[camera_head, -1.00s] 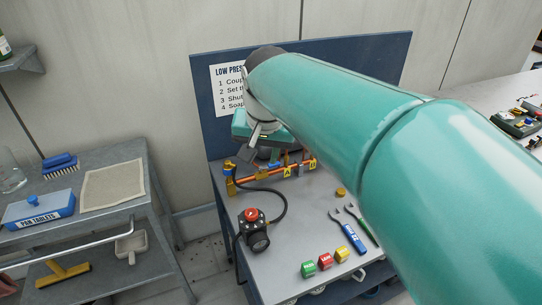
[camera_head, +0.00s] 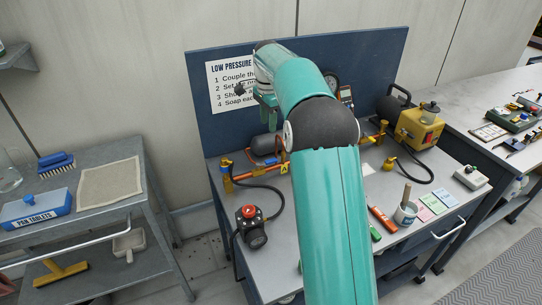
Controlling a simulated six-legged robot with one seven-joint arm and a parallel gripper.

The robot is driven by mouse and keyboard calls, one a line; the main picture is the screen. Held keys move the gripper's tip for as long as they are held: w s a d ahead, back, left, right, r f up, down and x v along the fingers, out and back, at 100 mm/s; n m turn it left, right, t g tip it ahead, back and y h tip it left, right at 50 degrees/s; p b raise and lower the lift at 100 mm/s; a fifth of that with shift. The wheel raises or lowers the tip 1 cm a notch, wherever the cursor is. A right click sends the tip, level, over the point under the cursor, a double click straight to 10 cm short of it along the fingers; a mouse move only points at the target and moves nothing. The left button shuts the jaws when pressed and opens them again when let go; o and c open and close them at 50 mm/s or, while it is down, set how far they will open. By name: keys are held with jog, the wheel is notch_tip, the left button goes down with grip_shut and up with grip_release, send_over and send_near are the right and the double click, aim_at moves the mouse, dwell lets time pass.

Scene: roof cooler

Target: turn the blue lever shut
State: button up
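A copper-coloured pipe run with brass fittings (camera_head: 228,180) stands along the back of the grey bench, with a yellow tag marked A (camera_head: 284,168) on it. I cannot make out the blue lever clearly; my arm hides the middle of the pipe run. My gripper (camera_head: 268,122) is up in front of the blue back panel, above and behind the left part of the pipe, apart from it. Its fingers are small and partly hidden, so I cannot tell whether they are open or shut.
A black pump-like device with a red knob (camera_head: 250,227) sits at the bench's front left, with a black hose. A yellow machine (camera_head: 418,128) stands back right. A cup (camera_head: 405,212) and coloured notes (camera_head: 431,204) lie right. A grey cart (camera_head: 110,187) stands left.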

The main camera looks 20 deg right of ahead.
aim_at(271, 160)
jog(key=shift+m, duration=0.6)
jog(key=f, duration=0.5)
jog(key=w+d+f, duration=0.1)
jog(key=f, duration=1)
jog(key=shift+w+d+f, duration=0.1)
jog(key=shift+w+d, duration=0.1)
jog(key=shift+d, duration=0.15)
grip_shut()
